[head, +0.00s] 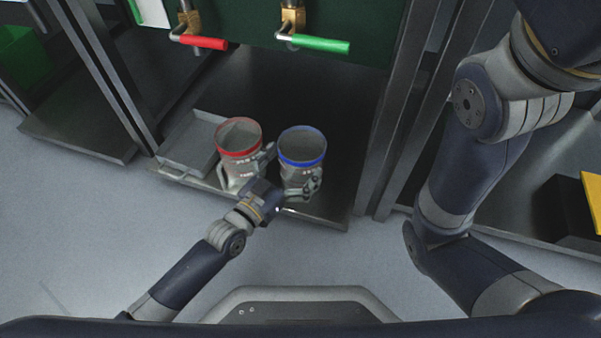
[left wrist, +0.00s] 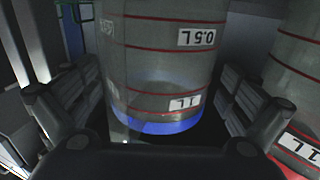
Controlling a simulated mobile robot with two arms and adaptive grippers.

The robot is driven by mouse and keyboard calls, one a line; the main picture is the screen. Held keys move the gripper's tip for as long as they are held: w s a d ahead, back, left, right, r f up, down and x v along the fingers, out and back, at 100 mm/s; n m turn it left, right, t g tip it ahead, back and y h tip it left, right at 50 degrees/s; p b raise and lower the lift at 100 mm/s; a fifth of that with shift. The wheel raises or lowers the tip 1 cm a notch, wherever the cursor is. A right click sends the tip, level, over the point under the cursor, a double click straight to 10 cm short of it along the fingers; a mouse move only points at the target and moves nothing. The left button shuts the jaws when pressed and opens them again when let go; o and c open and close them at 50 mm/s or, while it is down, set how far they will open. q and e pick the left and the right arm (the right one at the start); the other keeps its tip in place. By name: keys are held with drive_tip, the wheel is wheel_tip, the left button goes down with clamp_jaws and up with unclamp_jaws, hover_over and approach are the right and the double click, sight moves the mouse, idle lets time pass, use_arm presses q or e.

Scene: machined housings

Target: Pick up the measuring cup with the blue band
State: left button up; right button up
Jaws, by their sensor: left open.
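The measuring cup with the blue band (head: 302,147) stands upright on a dark shelf, a clear cup with a blue ring around its rim. My left gripper (head: 293,172) is open, with one finger on each side of this cup's body. In the left wrist view the blue-banded cup (left wrist: 165,60) appears upside down between the two fingers (left wrist: 158,95), with gaps at its sides. Whether either finger touches it, I cannot tell. A similar cup with a red band (head: 239,137) stands just left of it. My right gripper is not in view.
The red-banded cup (left wrist: 297,75) is close beside one finger in the left wrist view. A shallow grey tray (head: 187,143) lies left of the cups. Taps with red (head: 203,43) and green (head: 320,44) handles hang above. Metal posts flank the shelf (head: 335,185).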

use_arm(q)
drive_tip(key=shift+w+d, duration=0.15)
drive_tip(key=shift+w, duration=0.1)
drive_tip(key=c, duration=0.9)
drive_tip(key=shift+r, duration=0.1)
